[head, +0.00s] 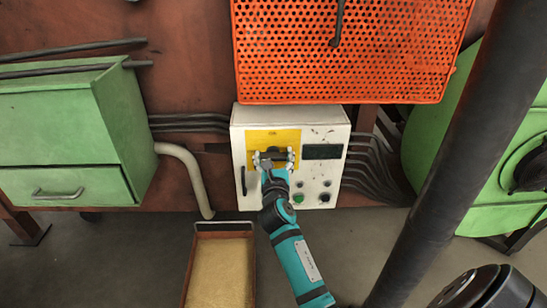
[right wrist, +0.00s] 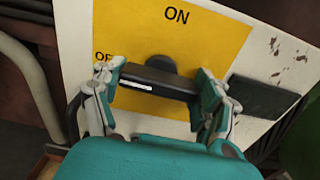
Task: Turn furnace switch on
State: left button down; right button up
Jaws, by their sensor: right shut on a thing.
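The furnace switch is a black bar-shaped knob (right wrist: 160,78) on a yellow plate (right wrist: 215,40) of the white control box (head: 237,128). The plate reads ON at the top and has a partly hidden label starting with "O" at the left. The bar lies roughly across the plate, with a white mark near its left end, on the side of the partly hidden label. My right gripper (right wrist: 163,92) is shut on the bar, a finger at each end; it also shows in the head view (head: 274,158). My left gripper is not in view.
The box also has a dark display (head: 322,152), a green button (head: 298,198) and small knobs. An orange perforated panel (head: 345,50) hangs above it. A green drawer cabinet (head: 60,140) stands left, a sand-coloured tray (head: 192,270) lies below, and a dark post (head: 455,150) crosses the right.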

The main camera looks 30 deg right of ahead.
jog(key=shift+m+p, duration=0.3)
jog(key=shift+m, duration=0.5)
jog(key=m, duration=0.3)
jog(key=shift+p, duration=0.35)
jog(key=m, duration=0.8)
jog(key=shift+m, duration=0.3)
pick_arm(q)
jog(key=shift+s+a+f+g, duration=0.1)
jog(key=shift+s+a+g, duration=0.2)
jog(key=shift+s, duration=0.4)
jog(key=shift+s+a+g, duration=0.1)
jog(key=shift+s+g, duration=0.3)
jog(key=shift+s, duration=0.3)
pick_arm(e)
jog(key=shift+m, duration=2.2)
jog(key=o, duration=1.1)
jog(key=shift+o, duration=0.2)
